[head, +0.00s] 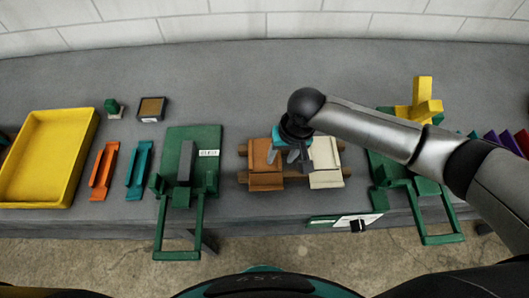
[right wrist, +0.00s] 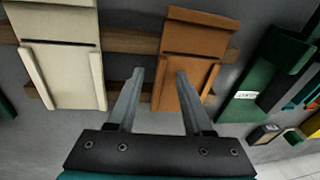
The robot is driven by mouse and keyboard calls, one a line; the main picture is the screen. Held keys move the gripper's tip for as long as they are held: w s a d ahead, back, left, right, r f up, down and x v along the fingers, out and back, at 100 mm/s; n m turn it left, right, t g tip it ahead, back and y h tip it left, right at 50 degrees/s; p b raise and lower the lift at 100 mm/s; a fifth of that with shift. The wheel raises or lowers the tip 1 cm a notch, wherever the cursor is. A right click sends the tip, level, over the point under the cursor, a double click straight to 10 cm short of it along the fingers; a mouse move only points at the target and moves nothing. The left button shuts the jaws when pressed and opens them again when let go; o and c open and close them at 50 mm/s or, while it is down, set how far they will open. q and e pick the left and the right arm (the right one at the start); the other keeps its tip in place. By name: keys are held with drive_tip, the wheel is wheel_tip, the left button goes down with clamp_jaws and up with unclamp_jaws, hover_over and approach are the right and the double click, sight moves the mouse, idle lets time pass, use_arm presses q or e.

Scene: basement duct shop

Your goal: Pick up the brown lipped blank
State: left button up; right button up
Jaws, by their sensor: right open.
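The brown lipped blank (head: 261,160) lies on two wooden rails near the front of the bench, left of a cream lipped blank (head: 326,165). In the right wrist view the brown blank (right wrist: 200,42) is at centre right and the cream blank (right wrist: 62,60) at the left. My right gripper (head: 288,157) is open and empty over the rails, towards the brown blank's side facing the cream one. In the right wrist view its fingers (right wrist: 159,84) are spread; one overlaps the brown blank's edge, the other shows over the gap. Contact cannot be told. My left gripper is out of view.
A green bending fixture (head: 205,135) stands left of the rails, another (head: 379,168) to the right, partly behind my arm. A yellow tray (head: 14,187), an orange piece (head: 103,172) and a teal piece (head: 140,170) lie further left. The bench behind the rails is largely clear.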

drive_tip(key=shift+c, duration=0.2)
clamp_jaws()
idle(0.4)
